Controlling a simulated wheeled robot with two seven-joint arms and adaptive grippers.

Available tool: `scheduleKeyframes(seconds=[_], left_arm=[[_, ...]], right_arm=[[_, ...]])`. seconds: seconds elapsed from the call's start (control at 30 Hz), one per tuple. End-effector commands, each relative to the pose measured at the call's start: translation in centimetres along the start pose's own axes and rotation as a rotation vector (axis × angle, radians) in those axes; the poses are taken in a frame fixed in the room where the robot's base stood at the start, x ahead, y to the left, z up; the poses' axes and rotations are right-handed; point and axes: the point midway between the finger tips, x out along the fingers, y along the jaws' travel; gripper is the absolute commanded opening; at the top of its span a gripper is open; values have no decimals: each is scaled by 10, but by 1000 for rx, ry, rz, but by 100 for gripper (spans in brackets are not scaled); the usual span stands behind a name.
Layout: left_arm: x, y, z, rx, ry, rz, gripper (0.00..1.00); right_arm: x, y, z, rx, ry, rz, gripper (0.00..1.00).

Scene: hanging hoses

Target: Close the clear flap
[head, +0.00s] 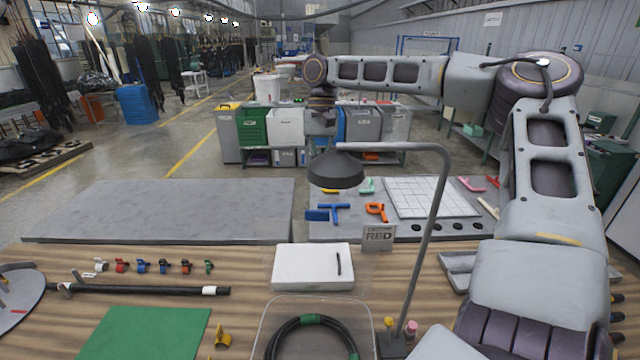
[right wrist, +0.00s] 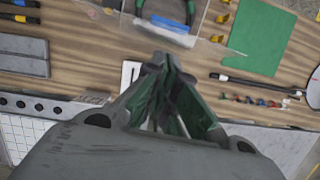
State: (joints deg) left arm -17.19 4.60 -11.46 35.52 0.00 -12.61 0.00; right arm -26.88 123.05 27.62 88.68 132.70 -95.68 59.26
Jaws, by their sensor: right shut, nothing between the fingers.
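A clear tray (head: 262,328) stands at the front middle of the wooden bench, with a coiled black hose (head: 285,335) bound in green tape inside. Its clear flap looks to be the faint see-through sheet (head: 268,284) beyond the tray, around a white box; its exact angle is hard to tell. In the right wrist view the clear tray (right wrist: 160,36) is just beyond my fingertips, with the hose in it. My right gripper (right wrist: 165,62) is shut and empty, pointing down at the bench near the white box. My left gripper is not in view.
The white box (head: 312,268) sits behind the tray. A lamp (head: 336,170) on a bent pole rises right of the tray. A green mat (head: 145,333), yellow clip (head: 222,336), black rod (head: 150,290) and several small clamps lie left. A grey table (head: 170,208) behind is bare.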

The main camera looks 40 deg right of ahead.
Motion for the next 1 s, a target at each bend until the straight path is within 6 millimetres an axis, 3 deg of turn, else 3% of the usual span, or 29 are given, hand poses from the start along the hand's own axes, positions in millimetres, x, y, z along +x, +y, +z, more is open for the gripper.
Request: scheduleKeyframes(seconds=[0.3, 0.73, 1.0], left_arm=[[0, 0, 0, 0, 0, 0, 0], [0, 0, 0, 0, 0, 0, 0], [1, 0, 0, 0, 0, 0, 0]], right_arm=[[-36, 0, 0, 0, 0, 0, 0], [-43, 0, 0, -1, 0, 0, 0], [-41, 11, -13, 9, 16, 0, 29]])
